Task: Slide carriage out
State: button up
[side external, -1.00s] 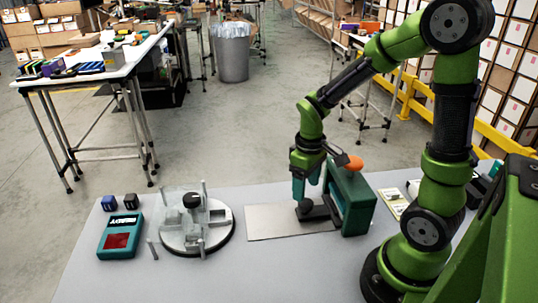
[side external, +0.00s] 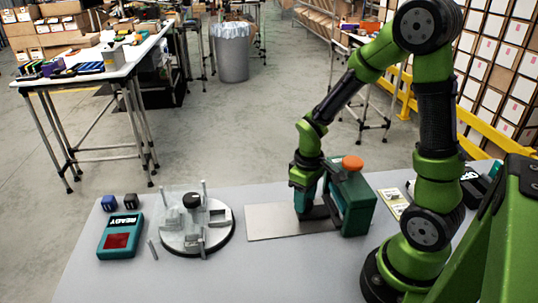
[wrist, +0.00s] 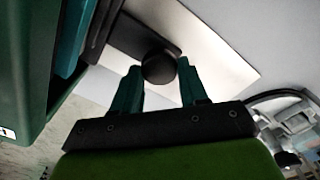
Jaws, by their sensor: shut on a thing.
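A green press-like machine (side external: 357,208) with an orange button (side external: 352,162) on top stands on the table. Its dark flat carriage (side external: 322,213) lies at the machine's open side, over a pale metal plate (side external: 265,222). My gripper (side external: 304,208) is low over the carriage, left of the machine. In the wrist view, the carriage (wrist: 138,35) carries a round black knob (wrist: 158,67). The two teal fingers of my gripper (wrist: 160,76) stand on either side of the knob, shut on it. The knob is hidden by the fingers in the side view.
A round fixture (side external: 180,240) with upright posts stands left of the metal plate. A teal READY box (side external: 119,238) and two small dark cubes are farther left. A card (side external: 392,200) lies right of the machine. The plate's left part is bare.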

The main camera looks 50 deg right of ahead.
grip_shut()
jog(key=w+a, duration=0.9)
jog(key=shift+w+a, duration=0.35)
jog(key=shift+w, duration=0.05)
jog(key=o, duration=0.8)
grip_release()
jog(key=shift+c, duration=0.2)
jog(key=shift+o, duration=1.1)
jog(key=shift+s, duration=0.1)
jog(key=shift+d, duration=0.1)
notch_tip(320, 180, up, 17)
jog(key=s+r+m+t+y, duration=0.1)
jog(key=s+r+m+t, duration=0.1)
jog(key=s, duration=0.5)
jog(key=s+r+m+t+y, duration=0.1)
jog(key=s+m+t, duration=0.1)
jog(key=s+t, duration=0.3)
jog(key=shift+s+a+r, duration=0.25)
jog(key=shift+s+r, duration=0.1)
jog(key=shift+s, duration=0.75)
